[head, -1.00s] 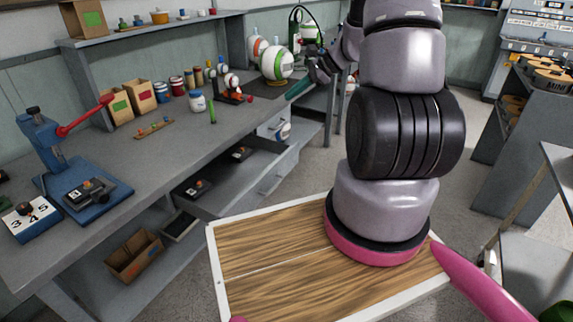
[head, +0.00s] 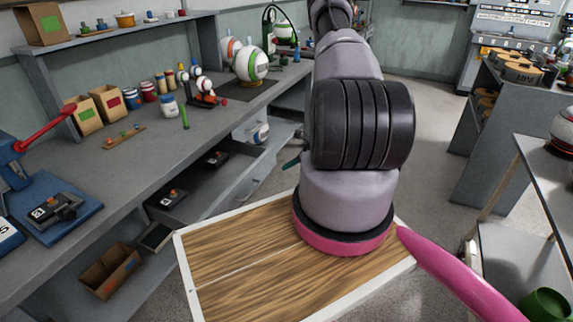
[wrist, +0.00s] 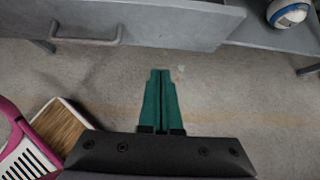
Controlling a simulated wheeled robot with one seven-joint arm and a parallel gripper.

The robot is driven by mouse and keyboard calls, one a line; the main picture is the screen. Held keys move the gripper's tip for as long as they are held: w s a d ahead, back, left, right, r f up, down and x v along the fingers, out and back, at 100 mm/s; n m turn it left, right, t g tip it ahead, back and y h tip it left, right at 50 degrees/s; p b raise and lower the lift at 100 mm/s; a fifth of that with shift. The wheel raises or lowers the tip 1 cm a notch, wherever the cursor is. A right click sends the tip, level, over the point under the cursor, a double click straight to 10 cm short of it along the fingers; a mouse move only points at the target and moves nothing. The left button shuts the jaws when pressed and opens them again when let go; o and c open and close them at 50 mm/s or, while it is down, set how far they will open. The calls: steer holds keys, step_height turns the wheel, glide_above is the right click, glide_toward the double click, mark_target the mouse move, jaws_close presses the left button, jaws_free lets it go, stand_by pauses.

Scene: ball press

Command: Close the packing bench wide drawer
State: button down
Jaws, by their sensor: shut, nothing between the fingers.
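The wide drawer (head: 238,182) of the packing bench (head: 120,165) stands pulled out below the worktop in the head view. Small dark items with red tops lie inside it. In the wrist view, the grey drawer front (wrist: 170,28) with its bar handle (wrist: 85,41) crosses the top. My gripper (wrist: 161,73) is shut and empty, its green fingers side by side over bare floor, apart from the drawer front in the picture. In the head view only a bit of green finger (head: 291,163) shows; my arm hides the rest.
A white and blue ball (head: 261,133) sits beside the drawer, and a cardboard box (head: 110,271) is on the low shelf. A side table (head: 545,185) and a grey cabinet (head: 495,140) stand at right.

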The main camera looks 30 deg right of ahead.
mark_target(263, 173)
steer(key=w+a+f, duration=0.1)
steer(key=w, duration=0.1)
steer(key=w+a+f, duration=0.3)
steer(key=w, duration=0.1)
steer(key=shift+w+a+f, duration=0.1)
steer(key=shift+a+f, duration=0.15)
steer(key=shift+f, duration=0.1)
steer(key=shift+w+a, duration=0.3)
steer(key=shift+w, duration=0.1)
steer(key=w+a, duration=0.4)
steer(key=w, duration=0.2)
steer(key=w+a, duration=0.5)
steer(key=w, duration=0.1)
steer(key=w+a, duration=0.5)
steer(key=w, duration=0.2)
steer(key=shift+w+a+r, duration=0.15)
steer(key=shift+w+a, duration=0.1)
steer(key=shift+w, duration=0.25)
